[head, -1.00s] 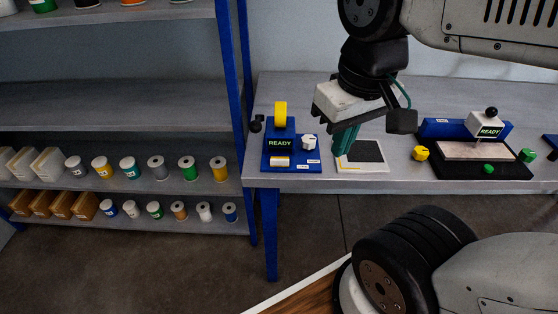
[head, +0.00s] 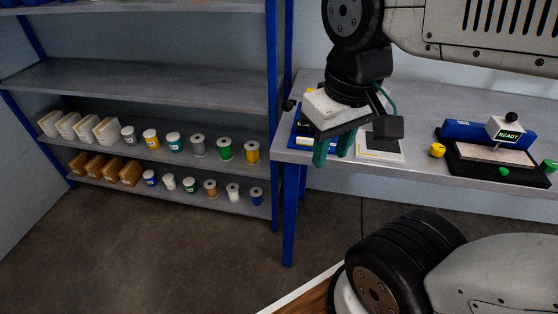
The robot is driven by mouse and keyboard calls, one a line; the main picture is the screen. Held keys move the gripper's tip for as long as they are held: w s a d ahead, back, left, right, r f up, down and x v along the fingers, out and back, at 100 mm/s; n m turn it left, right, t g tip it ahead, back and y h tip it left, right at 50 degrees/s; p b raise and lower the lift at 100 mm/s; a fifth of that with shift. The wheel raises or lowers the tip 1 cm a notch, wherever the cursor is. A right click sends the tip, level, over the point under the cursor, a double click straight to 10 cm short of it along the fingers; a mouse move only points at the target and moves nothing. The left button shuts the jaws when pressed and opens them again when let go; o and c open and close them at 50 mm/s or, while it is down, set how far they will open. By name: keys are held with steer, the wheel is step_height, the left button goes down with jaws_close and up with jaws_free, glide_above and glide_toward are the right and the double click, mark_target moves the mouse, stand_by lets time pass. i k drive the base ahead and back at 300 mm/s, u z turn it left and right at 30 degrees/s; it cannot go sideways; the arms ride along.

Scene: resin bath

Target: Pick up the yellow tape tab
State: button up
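The blue tape dispenser (head: 296,131) stands at the left end of the bench, mostly hidden behind my gripper. A bit of its yellow tape roll (head: 311,91) shows above the gripper. A small pale yellow piece (head: 303,140) shows at the dispenser's front left of the fingers; I cannot tell if it is the tape tab. My gripper (head: 333,156) points down in front of the dispenser, its two green fingers apart with nothing visible between them. Whether the fingers touch anything cannot be told.
Further right are a yellow knob (head: 437,150) and a blue and black device (head: 462,131) reading READY. A shelf (head: 150,75) with several spools and boxes stands left.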

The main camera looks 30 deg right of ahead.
mark_target(307, 141)
steer(key=u, duration=0.8)
steer(key=k, duration=1.1)
steer(key=u, duration=0.85)
steer(key=i, duration=1.65)
steer(key=z, duration=1.35)
steer(key=i, duration=0.55)
steer(key=z, duration=0.65)
